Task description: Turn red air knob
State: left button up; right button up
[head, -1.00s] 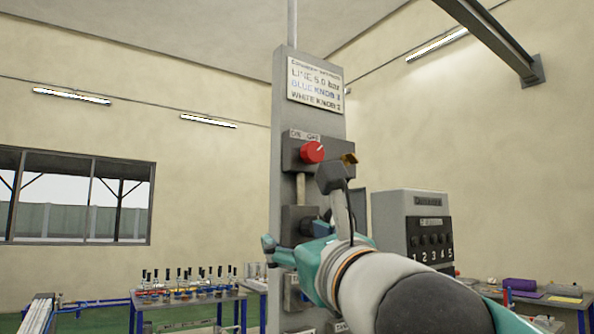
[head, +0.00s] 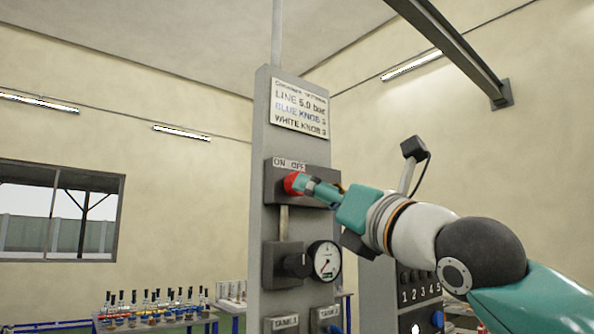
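The red air knob (head: 290,184) sits on a dark box (head: 274,197) under an ON/OFF label on the tall grey column (head: 261,135). My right gripper (head: 300,186) is at the knob, with its fingertips against or around its right side. The fingers cover part of the knob, including its pointer mark, so its setting is hidden. The finger gap is too small to make out. My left gripper is not in view.
A black knob (head: 297,265) and a round gauge (head: 325,261) sit below on the column. A sign (head: 299,108) is above. A grey box with numbered buttons (head: 420,290) stands behind my arm. A bench with bottles (head: 155,314) is at the lower left.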

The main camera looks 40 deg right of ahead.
jog(key=p+x, duration=0.2)
jog(key=x, duration=0.4)
jog(key=shift+w+p, duration=0.3)
jog(key=shift+p, duration=0.1)
jog(key=shift+r, duration=0.1)
